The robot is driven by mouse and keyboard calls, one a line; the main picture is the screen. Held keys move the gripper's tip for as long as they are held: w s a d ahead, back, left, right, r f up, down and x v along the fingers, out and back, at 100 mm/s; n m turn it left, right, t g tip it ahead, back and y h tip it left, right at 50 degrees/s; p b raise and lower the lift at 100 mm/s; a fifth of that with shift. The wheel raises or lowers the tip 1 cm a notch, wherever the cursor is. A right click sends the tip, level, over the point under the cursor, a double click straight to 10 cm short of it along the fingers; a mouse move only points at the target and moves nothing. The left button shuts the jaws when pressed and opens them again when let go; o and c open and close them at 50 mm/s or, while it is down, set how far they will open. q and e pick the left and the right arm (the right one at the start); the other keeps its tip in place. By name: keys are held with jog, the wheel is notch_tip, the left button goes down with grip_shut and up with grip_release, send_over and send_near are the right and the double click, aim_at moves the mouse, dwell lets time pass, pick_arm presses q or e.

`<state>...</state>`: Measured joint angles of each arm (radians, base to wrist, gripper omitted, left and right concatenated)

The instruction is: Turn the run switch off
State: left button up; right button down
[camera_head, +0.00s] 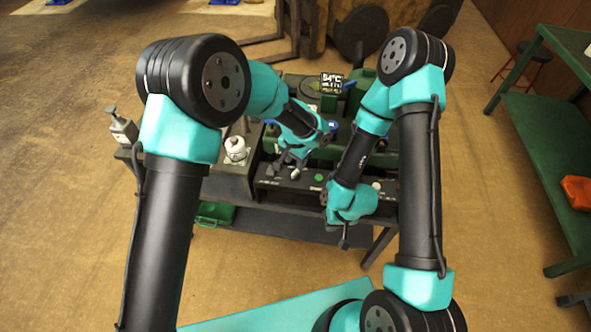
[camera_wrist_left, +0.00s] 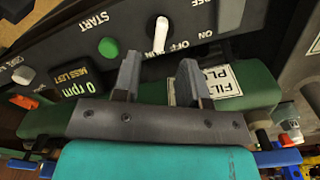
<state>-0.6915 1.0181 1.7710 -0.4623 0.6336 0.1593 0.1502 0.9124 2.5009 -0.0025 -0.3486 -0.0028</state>
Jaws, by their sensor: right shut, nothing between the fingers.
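The run switch is a white lever (camera_head: 295,173) on the dark front panel (camera_head: 270,182), left of the green START button (camera_head: 318,177). In the left wrist view the lever (camera_wrist_left: 162,35) stands beside printed OFF, RUN and ON labels. I cannot tell which position it is in. My left gripper (camera_head: 289,164) is open and empty close to the switch. In the left wrist view its two fingertips (camera_wrist_left: 160,66) lie either side of the lever's line, apart from it. My right gripper (camera_head: 345,240) is shut and empty in front of the panel's right part.
A green bench (camera_head: 530,120) stands right. Floor at left is clear.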

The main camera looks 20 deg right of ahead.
aim_at(296, 172)
pick_arm(q)
jog(key=shift+f, duration=2.8)
jog(key=shift+c, duration=0.2)
grip_shut()
